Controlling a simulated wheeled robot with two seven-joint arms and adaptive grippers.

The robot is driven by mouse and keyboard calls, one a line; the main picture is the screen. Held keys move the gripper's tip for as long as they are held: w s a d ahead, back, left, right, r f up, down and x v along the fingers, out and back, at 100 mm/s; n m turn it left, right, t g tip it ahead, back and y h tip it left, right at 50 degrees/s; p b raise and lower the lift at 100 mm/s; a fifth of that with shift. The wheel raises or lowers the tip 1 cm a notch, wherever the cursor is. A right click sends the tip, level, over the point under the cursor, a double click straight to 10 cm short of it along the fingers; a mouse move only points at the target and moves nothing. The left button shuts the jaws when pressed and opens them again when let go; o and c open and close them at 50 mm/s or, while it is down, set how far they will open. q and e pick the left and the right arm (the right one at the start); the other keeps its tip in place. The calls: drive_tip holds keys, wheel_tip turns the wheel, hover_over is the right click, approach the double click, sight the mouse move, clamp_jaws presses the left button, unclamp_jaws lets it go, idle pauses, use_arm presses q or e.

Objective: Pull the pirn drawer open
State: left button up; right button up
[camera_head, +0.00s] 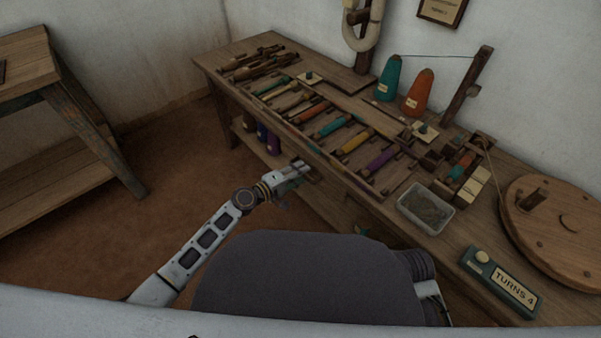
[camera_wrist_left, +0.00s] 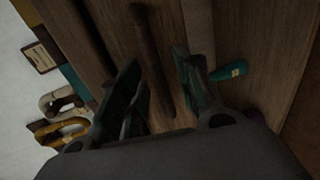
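The workbench (camera_head: 352,192) runs diagonally, its front edge facing me; I cannot clearly make out the pirn drawer in it. My left gripper (camera_head: 300,172) is at the bench's front, just below the top's edge. In the left wrist view the left gripper (camera_wrist_left: 160,72) has its two dark fingers apart. A long brown wooden bar (camera_wrist_left: 152,50) shows between the fingers; I cannot tell whether it is the drawer's handle or whether they touch it. A teal-tipped piece (camera_wrist_left: 229,72) lies to the right of the fingers.
Several coloured pirns, such as a purple one (camera_head: 377,162), lie in a rack on the bench. A clear tray (camera_head: 426,208), a box marked TURNS 4 (camera_head: 501,282) and a round wooden wheel (camera_head: 560,222) stand to the right. Another table (camera_head: 60,120) is at left, with bare floor between.

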use_arm(q)
drive_tip(key=shift+w+d, duration=0.25)
drive_tip(key=shift+c, duration=0.2)
drive_tip(key=shift+f, duration=0.1)
clamp_jaws()
